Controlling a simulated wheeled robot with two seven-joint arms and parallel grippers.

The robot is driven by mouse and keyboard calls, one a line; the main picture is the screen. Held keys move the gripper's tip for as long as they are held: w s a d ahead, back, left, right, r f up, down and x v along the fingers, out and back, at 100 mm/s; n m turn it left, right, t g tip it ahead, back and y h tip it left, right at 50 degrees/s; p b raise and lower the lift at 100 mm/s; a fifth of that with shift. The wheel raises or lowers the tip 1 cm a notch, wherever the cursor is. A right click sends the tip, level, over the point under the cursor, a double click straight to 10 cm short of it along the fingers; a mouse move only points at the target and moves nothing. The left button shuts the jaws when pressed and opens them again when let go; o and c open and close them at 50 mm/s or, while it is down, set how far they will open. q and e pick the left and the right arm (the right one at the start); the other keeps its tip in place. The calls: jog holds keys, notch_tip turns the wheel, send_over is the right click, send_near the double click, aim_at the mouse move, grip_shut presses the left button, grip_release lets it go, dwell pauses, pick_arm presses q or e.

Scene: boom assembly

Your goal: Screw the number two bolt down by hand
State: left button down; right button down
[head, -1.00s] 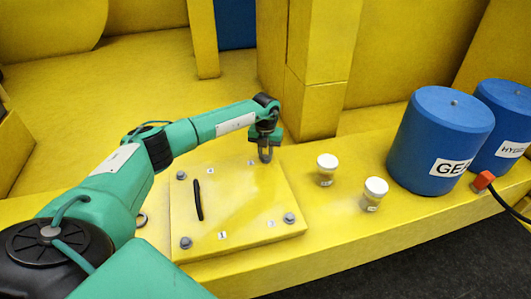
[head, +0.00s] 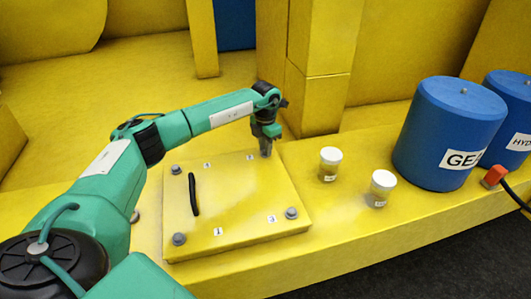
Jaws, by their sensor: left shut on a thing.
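A yellow square cover plate (head: 240,195) with a black handle (head: 194,195) lies on the yellow ledge. Grey bolts show at three corners: back left (head: 176,169), front left (head: 179,239) and front right (head: 291,212). My left gripper (head: 266,152) points down at the back right corner, shut on the bolt there, which its fingers mostly hide. A small label (head: 250,157) is beside that corner; its number is too small to read surely. Whether the bolt head sits flush cannot be told. My right gripper is not in view.
Two small white-capped jars (head: 330,163) (head: 381,188) stand right of the plate. Two large blue drums (head: 448,130) (head: 512,115) stand farther right, near a red connector (head: 494,176) with a black cable. A yellow post (head: 318,75) rises behind the gripper.

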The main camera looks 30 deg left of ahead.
pick_arm(q)
jog(key=m+b, duration=0.1)
jog(key=m, duration=0.2)
jog(key=shift+b, duration=0.4)
jog(key=shift+r+m, duration=0.15)
jog(key=shift+m, duration=0.15)
jog(key=c, duration=1.2)
grip_release()
jog(key=shift+c, duration=0.2)
jog(key=shift+r+b, duration=0.45)
notch_tip(320, 180, up, 13)
jog(key=b, duration=0.2)
jog(key=shift+b, duration=0.4)
